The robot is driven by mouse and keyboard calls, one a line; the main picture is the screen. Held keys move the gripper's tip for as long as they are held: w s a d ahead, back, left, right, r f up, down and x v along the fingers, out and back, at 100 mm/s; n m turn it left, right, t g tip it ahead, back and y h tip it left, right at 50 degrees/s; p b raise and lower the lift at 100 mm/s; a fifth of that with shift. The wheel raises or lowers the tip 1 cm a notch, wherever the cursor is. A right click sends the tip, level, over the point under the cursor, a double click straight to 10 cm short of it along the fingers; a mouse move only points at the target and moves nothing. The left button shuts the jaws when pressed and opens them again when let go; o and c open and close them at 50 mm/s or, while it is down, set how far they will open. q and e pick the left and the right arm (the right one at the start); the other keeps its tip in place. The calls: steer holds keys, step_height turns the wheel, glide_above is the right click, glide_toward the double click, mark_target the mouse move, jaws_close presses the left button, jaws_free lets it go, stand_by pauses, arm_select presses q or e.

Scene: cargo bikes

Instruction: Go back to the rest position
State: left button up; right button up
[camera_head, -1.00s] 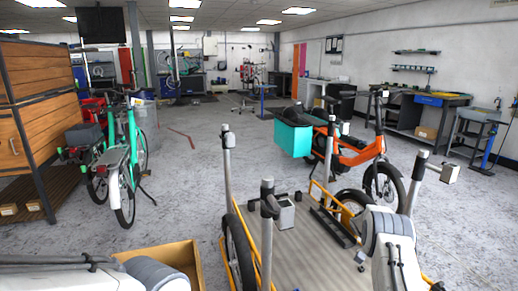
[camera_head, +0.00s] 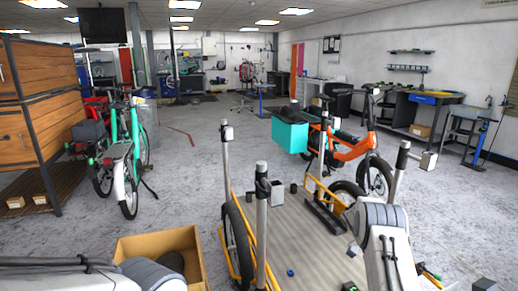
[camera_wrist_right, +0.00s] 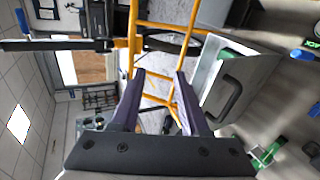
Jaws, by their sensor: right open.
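My right gripper (camera_wrist_right: 160,90) shows in the right wrist view, its two dark fingers apart with nothing held between them. Beyond its fingers are yellow bike tubes (camera_wrist_right: 170,27) and a grey box (camera_wrist_right: 243,85); I cannot tell how far away they are. In the head view my right arm (camera_head: 385,222) comes up from the bottom right, and its fingers are hidden. My left arm (camera_head: 55,270) lies along the bottom left edge; its gripper is out of the picture.
A cargo bike platform (camera_head: 312,232) with upright grey posts stands close in front. An open cardboard box (camera_head: 160,240) is at the lower left. An orange bike (camera_head: 350,148) stands behind, and a green bike (camera_head: 128,165) is to the left. The middle floor (camera_head: 200,180) is clear.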

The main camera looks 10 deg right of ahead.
steer(key=w+a+r+n+t+h+b, duration=0.15)
steer(key=a+r+n+t, duration=0.35)
steer(key=a, duration=0.8)
steer(key=a+r+n+t+b, duration=0.1)
steer(key=a+n+t+b, duration=0.35)
steer(key=a, duration=0.75)
steer(key=s+a+f+n+t+y+b, duration=0.25)
steer(key=s+a+n, duration=0.35)
steer(key=s+a, duration=0.3)
steer(key=s+a+f+n+t+y+b, duration=0.1)
steer(key=s+a+n+y, duration=0.2)
steer(key=s+a+n, duration=0.6)
step_height(320, 180, up, 27)
steer(key=s+d+m+p, duration=0.1)
steer(key=d+m+p, duration=0.1)
steer(key=p, duration=2.4)
steer(key=shift+s, duration=0.3)
steer(key=shift+d+f+m, duration=0.1)
steer(key=shift+m, duration=0.15)
